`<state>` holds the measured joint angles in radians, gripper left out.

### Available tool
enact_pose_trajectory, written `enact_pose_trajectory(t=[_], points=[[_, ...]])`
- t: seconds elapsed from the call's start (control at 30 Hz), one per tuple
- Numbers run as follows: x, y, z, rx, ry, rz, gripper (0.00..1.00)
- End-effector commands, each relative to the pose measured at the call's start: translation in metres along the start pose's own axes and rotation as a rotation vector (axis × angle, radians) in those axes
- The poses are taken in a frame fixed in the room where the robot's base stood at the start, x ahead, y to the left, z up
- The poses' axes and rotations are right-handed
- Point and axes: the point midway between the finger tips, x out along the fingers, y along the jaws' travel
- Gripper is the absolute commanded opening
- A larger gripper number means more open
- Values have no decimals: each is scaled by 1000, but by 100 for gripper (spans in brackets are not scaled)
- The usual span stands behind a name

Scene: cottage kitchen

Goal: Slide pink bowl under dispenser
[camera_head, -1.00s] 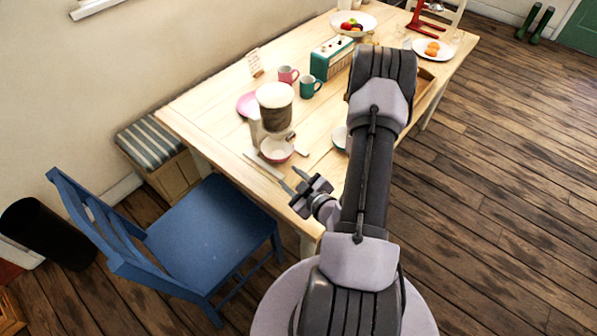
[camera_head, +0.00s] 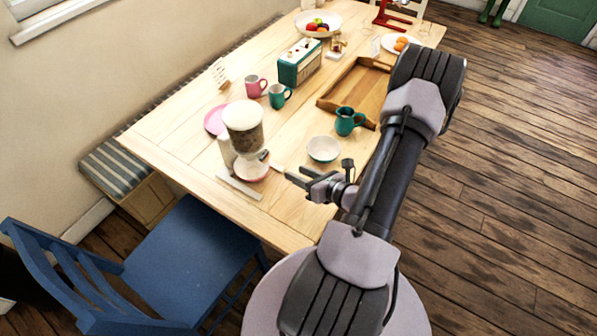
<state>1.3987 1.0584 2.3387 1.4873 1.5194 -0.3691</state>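The dispenser (camera_head: 243,117) stands near the front left of the table, with a pale lid and a brown-filled clear body. My gripper (camera_head: 298,174) is to the right of the bowl, near the table's front edge. Its fingers point left toward the bowl, apart from each other, with nothing seen between them. It looks apart from the bowl.
A white bowl (camera_head: 323,157) stands behind my gripper. A teal mug (camera_head: 346,122) is by the wooden tray (camera_head: 340,92). Pink (camera_head: 252,87) and teal (camera_head: 278,97) mugs and a pink plate (camera_head: 211,121) lie behind the dispenser. A blue chair (camera_head: 190,265) is at the front left.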

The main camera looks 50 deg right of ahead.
Motion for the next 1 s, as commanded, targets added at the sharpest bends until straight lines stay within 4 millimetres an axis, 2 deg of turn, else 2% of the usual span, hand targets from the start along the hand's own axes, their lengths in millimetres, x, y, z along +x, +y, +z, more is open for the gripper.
enact_pose_trajectory(t=[0.17, 0.8, 1.0], points=[[15, 0, -2, -1, 2, 3, 38], [142, 0, -2, 0, 0, 3, 38], [167, 0, -1, 2, -1, 1, 38]])
